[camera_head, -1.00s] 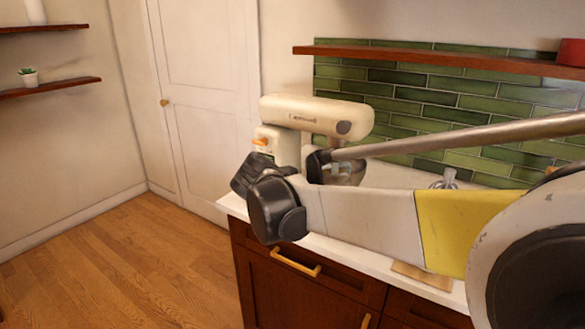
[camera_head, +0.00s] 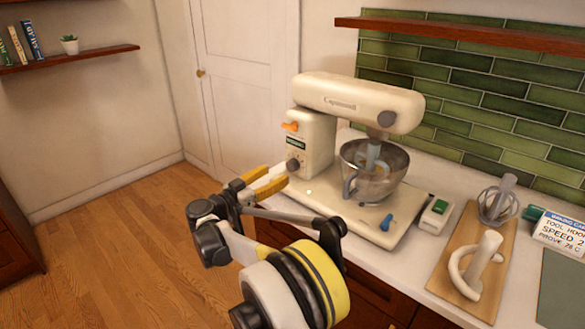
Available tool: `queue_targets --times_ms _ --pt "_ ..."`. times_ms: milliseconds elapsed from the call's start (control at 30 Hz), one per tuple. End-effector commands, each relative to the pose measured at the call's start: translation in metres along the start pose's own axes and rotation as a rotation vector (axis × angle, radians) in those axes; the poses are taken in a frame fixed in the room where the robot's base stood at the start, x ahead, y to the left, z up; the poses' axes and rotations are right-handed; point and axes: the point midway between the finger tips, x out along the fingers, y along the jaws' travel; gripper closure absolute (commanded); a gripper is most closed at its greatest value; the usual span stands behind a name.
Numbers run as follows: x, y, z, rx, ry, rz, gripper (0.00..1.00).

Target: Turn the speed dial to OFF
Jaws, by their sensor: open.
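A cream stand mixer (camera_head: 345,100) stands on the white counter, with its head lowered over a steel bowl (camera_head: 374,172). A dark round dial (camera_head: 293,164) sits low on the left side of its column, apparently the speed dial. Its markings and setting are too small to read. An orange lever (camera_head: 290,126) and a small dark label (camera_head: 297,142) are above it. Whether a fingertip touches the dial cannot be told.
A blue lever (camera_head: 386,222) is on the mixer base. Open floor lies left.

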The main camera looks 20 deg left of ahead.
Motion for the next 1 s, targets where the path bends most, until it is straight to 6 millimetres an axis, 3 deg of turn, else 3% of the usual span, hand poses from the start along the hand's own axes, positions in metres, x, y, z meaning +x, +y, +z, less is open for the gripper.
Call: queue_targets --times_ms 100,300,500,767,933,1000 --pt "0.027 0.001 0.004 -0.001 -0.001 0.003 0.43" --pt "0.059 0.000 0.003 -0.001 -0.001 0.001 0.43" --pt "0.073 0.001 0.001 -0.002 -0.002 0.001 0.43" --pt "0.073 0.000 0.000 -0.002 -0.002 0.000 0.45" --pt "0.073 0.000 0.000 -0.002 -0.002 0.000 0.97" --pt "0.073 0.000 0.000 -0.002 -0.002 0.000 0.97"
